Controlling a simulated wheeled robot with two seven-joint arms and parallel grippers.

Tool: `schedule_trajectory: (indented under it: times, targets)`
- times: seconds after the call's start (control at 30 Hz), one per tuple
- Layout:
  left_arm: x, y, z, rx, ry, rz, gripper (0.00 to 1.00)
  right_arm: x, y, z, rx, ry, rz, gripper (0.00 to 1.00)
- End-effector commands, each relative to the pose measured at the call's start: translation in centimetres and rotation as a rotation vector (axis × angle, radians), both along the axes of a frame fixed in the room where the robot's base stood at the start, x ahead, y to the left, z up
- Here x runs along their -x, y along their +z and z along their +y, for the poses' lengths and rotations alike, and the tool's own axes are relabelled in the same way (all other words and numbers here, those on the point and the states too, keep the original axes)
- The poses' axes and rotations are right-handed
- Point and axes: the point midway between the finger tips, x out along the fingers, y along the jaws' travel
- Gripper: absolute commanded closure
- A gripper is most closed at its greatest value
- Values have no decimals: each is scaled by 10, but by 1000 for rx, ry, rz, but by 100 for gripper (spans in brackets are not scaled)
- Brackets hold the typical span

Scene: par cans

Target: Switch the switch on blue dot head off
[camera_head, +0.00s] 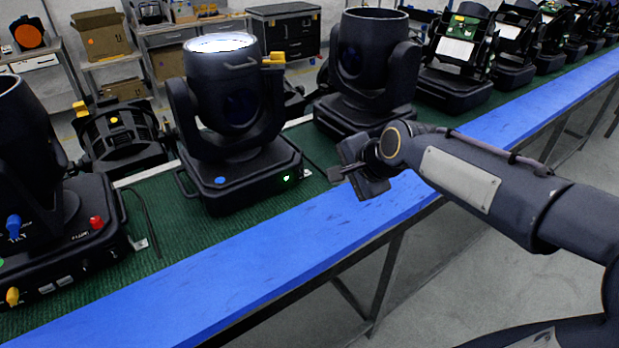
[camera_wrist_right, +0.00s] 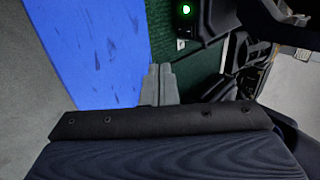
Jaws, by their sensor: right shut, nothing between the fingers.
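The moving head with the blue dot (camera_head: 237,105) stands upright on the green mat of the bench, left of centre in the head view. Its blue dot (camera_head: 220,180) is on the front of the base. A small green light (camera_head: 286,178) glows at the right of that base, and its top lens (camera_head: 220,42) is bright white. The green light also shows in the right wrist view (camera_wrist_right: 186,9). My right gripper (camera_head: 345,172) is shut and empty, above the blue bench edge, right of the base and apart from it. Its fingers show in the wrist view (camera_wrist_right: 162,84).
Another moving head (camera_head: 365,70) stands behind my right gripper. A head with coloured knobs (camera_head: 45,235) is at the left. The blue bench edge (camera_head: 230,280) is clear in front. More heads line the bench toward the far right.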

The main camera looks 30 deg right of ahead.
Motion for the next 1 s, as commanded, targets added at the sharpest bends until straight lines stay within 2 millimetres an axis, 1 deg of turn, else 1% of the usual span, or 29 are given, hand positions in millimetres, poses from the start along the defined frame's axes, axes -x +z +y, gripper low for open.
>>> schedule_trajectory:
  times: [0.17,0.27,0.67,0.8,0.9,1.0]
  targets:
    - [0,0,0,0,0,0,64,-4,-5,1,-1,1,2,100]
    - [0,0,0,0,0,0,64,-12,-14,2,-2,2,5,100]
    - [0,1,0,0,0,0,64,-68,-75,6,-2,1,5,100]
    - [0,9,0,0,0,0,64,-90,-76,8,-1,3,2,100]
    - [0,12,0,0,0,0,64,-100,-77,8,-1,2,0,100]
    - [0,13,0,0,0,0,64,-106,-78,9,-1,1,0,100]
